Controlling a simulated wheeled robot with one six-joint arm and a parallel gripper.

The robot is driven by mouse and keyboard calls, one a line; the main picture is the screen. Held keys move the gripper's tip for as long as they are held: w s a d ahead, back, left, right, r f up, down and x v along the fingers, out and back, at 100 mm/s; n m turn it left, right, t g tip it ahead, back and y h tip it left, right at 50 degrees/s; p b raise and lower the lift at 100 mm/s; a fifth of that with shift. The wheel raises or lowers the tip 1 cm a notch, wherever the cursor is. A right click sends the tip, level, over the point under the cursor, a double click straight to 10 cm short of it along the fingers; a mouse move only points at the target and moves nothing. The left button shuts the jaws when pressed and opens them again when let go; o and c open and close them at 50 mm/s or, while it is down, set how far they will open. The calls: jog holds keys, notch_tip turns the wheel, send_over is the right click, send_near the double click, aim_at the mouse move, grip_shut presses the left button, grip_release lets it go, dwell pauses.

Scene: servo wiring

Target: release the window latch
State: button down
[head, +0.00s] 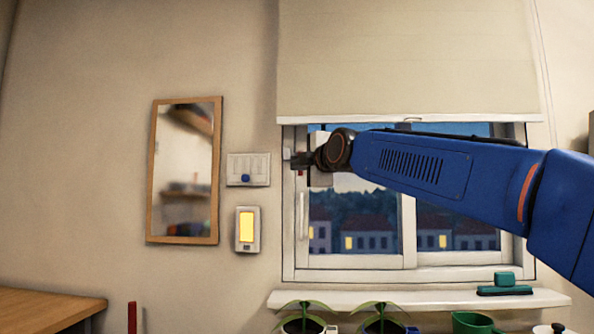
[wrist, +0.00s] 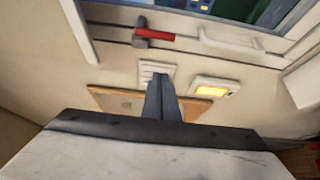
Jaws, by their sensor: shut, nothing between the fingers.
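The window latch (wrist: 155,34) shows in the wrist view as a red lever with a grey pivot on the pale window frame. In the head view only a small red bit of the latch (head: 300,172) shows at the left window frame, below my gripper. My gripper (head: 292,159) is at the upper left edge of the window. In the wrist view the fingers of my gripper (wrist: 160,77) are shut together and empty. The latch is beyond the fingertips in that picture, with no visible contact. The head view does not settle the exact gap.
A white pull handle (head: 301,215) is on the window frame below the latch. A switch panel (head: 248,169), a lit yellow panel (head: 246,230) and a mirror (head: 151,190) are on the wall to the left. A blind (head: 410,60) hangs above. Plants stand below the sill (head: 420,299).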

jog(key=shift+w, duration=0.1)
jog(key=x, duration=1)
jog(key=shift+w+d+f, duration=0.1)
jog(key=shift+w+d, duration=0.05)
jog(key=shift+d, duration=0.85)
jog(key=shift+w+d, duration=0.15)
jog(key=shift+d, duration=0.85)
